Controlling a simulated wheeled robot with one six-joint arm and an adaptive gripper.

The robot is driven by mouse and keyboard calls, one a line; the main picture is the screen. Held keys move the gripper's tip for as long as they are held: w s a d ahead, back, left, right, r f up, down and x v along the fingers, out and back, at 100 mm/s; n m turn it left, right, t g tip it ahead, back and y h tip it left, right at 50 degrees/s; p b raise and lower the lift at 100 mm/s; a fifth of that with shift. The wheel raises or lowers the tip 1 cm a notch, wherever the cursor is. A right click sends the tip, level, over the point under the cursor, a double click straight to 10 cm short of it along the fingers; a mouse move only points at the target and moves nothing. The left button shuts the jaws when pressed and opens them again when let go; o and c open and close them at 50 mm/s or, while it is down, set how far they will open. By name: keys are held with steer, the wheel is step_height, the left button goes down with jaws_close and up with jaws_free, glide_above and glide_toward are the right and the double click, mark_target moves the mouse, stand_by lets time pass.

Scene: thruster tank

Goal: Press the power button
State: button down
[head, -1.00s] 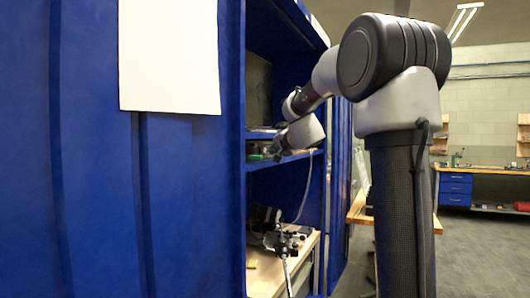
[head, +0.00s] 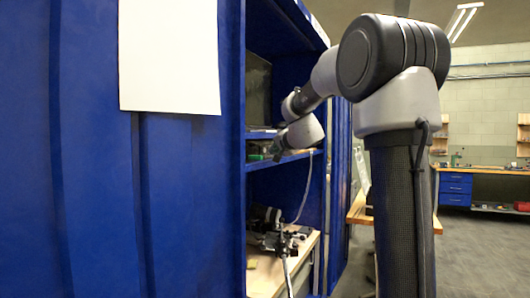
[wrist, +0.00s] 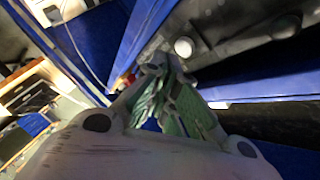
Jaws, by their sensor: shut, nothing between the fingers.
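My gripper (wrist: 157,68) is shut and empty in the wrist view, its green-padded fingers pointing up the picture. Its tips lie just left of and below a round white knob or button (wrist: 184,47) on a dark panel. I cannot tell whether the tips touch the panel, nor whether this is the power button, as no label is readable. A second, darker round knob (wrist: 285,25) is farther right on the same panel. In the head view my arm reaches into the blue cabinet, and the gripper itself is hard to make out there.
The blue cabinet (head: 185,200) fills the left of the head view, with a white sheet (head: 170,55) on its side. My arm is beside its shelf (head: 290,157). Clutter stands on a wooden surface (head: 265,278) below. Open floor (head: 480,255) lies to the right.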

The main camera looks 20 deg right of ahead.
steer(key=shift+w+a, duration=0.2)
steer(key=shift+w, duration=0.1)
steer(key=shift+w+a, duration=0.25)
stand_by(0.6)
steer(key=shift+s+d, duration=0.45)
steer(key=shift+s, duration=0.15)
steer(key=shift+s+d, duration=0.1)
stand_by(0.3)
steer(key=shift+s+d, duration=0.75)
steer(key=shift+s, duration=0.2)
steer(key=shift+s+d, duration=0.7)
steer(key=shift+s, duration=0.25)
